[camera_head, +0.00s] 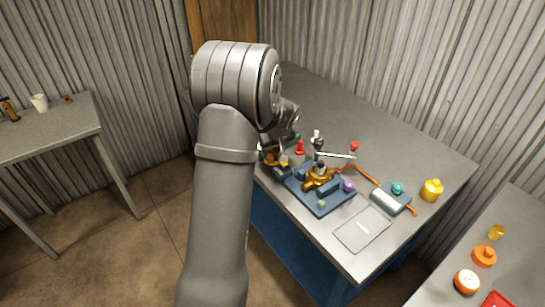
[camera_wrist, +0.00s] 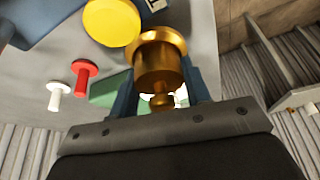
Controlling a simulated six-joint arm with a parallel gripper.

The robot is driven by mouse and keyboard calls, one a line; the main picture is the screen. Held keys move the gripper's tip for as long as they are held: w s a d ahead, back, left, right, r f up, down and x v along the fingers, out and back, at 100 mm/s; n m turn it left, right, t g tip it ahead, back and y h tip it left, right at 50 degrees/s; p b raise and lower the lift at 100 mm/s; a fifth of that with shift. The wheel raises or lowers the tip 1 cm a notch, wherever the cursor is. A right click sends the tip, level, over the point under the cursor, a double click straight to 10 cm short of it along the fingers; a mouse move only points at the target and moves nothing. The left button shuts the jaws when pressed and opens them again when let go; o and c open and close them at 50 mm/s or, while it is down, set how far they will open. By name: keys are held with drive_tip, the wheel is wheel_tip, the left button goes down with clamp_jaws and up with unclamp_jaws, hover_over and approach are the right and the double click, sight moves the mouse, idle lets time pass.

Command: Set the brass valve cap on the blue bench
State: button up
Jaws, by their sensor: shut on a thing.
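The brass valve cap (camera_wrist: 158,62) is between the fingers of my gripper (camera_wrist: 166,88) in the wrist view, with its wide rim away from the palm and a small knob toward it. My gripper is shut on it. In the head view my arm hides most of the gripper, which is over the left edge area of the blue bench (camera_head: 405,140). The bench has a grey top and blue side panels. I cannot tell whether the cap touches the bench.
A brass valve (camera_head: 318,178) stands on a blue plate (camera_head: 322,207) close to my gripper. Red (camera_wrist: 84,72) and white (camera_wrist: 57,95) pegs and a yellow disc (camera_wrist: 112,22) are near the cap. A grey tablet (camera_head: 362,230) lies in front. The bench's back is clear.

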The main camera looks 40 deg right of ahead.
sight(272, 156)
drive_tip(key=shift+f, duration=1.45)
drive_tip(key=shift+f, duration=0.1)
drive_tip(key=o, duration=1.1)
drive_tip(key=shift+f, duration=0.1)
drive_tip(key=v, duration=1.2)
drive_tip(key=shift+w, duration=0.1)
